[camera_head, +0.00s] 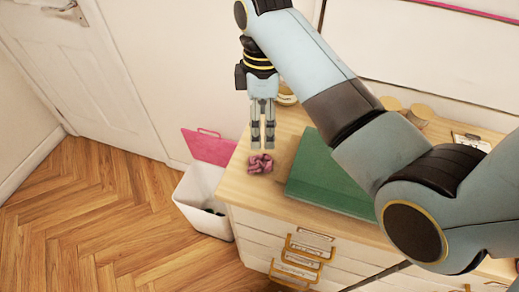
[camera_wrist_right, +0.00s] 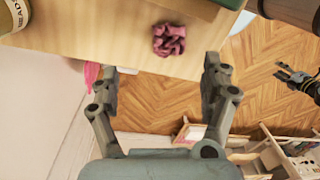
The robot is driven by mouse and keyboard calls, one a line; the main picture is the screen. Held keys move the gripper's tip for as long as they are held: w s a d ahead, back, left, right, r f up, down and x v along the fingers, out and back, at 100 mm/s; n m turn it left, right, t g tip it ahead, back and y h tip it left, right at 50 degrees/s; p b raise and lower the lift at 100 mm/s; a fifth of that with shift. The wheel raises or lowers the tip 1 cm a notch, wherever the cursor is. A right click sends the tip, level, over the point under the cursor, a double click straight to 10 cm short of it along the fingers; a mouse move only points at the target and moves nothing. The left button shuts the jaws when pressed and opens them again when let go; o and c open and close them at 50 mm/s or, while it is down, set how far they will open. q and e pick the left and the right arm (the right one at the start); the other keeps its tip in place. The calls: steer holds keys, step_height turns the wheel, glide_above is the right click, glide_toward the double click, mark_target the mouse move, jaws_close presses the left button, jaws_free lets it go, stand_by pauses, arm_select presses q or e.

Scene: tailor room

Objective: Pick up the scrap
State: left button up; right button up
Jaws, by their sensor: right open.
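The scrap (camera_head: 260,163) is a crumpled mauve-pink piece of cloth. It lies on the wooden top (camera_head: 236,187) of the drawer cabinet, near its left end. In the right wrist view the scrap (camera_wrist_right: 169,39) lies near the edge of the top. My right gripper (camera_head: 263,146) points down just above and behind the scrap in the head view, open and empty. Its two fingers (camera_wrist_right: 161,70) are spread apart in the wrist view, with the scrap beyond them.
A green cutting mat or board (camera_head: 325,180) lies right of the scrap. A jar (camera_head: 287,98) stands behind. The floor further left is clear.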

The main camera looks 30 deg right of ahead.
mark_target(264, 160)
steer(key=f, duration=0.1)
steer(key=s+f, duration=0.1)
steer(key=f, duration=0.1)
steer(key=shift+s+a+f, duration=0.2)
steer(key=shift+a+f, duration=0.05)
steer(key=shift+f, duration=0.15)
steer(key=shift+w+f, duration=0.1)
steer(key=shift+f, duration=0.25)
steer(key=f, duration=0.2)
steer(key=s+f, duration=0.1)
steer(key=f, duration=0.1)
steer(key=shift+a+f+p, duration=0.15)
steer(key=shift+p, duration=0.15)
steer(key=shift+f, duration=0.45)
arm_select(q)
steer(key=shift+s+a+r, duration=0.25)
steer(key=shift+s, duration=0.05)
steer(key=shift+s, duration=0.1)
arm_select(e)
steer(key=shift+c, duration=0.4)
steer(key=shift+r, duration=0.1)
steer(key=shift+c, duration=1.1)
arm_select(q)
steer(key=shift+s, duration=0.35)
arm_select(e)
steer(key=c, duration=0.5)
